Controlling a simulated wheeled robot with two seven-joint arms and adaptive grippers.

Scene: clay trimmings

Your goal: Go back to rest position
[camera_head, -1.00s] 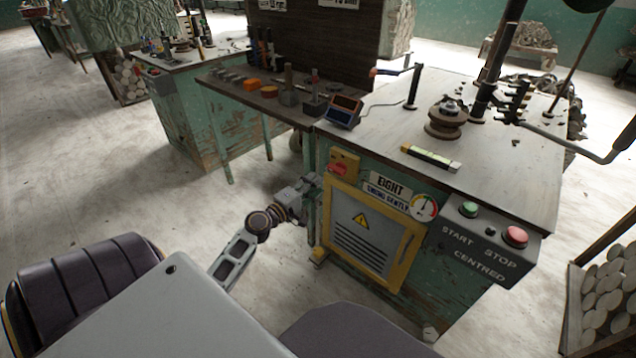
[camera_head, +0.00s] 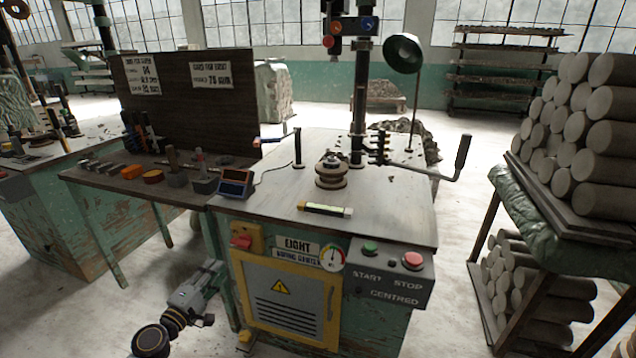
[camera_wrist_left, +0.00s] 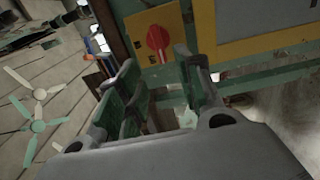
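My left gripper (camera_head: 208,278) is low in front of the workstation, just left of its yellow-framed door (camera_head: 285,300) in the head view. The left wrist view shows its fingers (camera_wrist_left: 163,88) spread apart with nothing between them. Beyond them in that view are a red rotary switch (camera_wrist_left: 158,40) on a yellow plate and the cabinet's green legs. Whether the gripper touches the cabinet cannot be told. My right gripper is in neither current view.
The workstation top (camera_head: 390,205) carries a stacked round piece (camera_head: 331,172), a post and a crank handle. A side bench (camera_head: 120,190) with hand tools adjoins on the left. A rack of clay cylinders (camera_head: 590,130) stands at right. Open floor shows at lower left.

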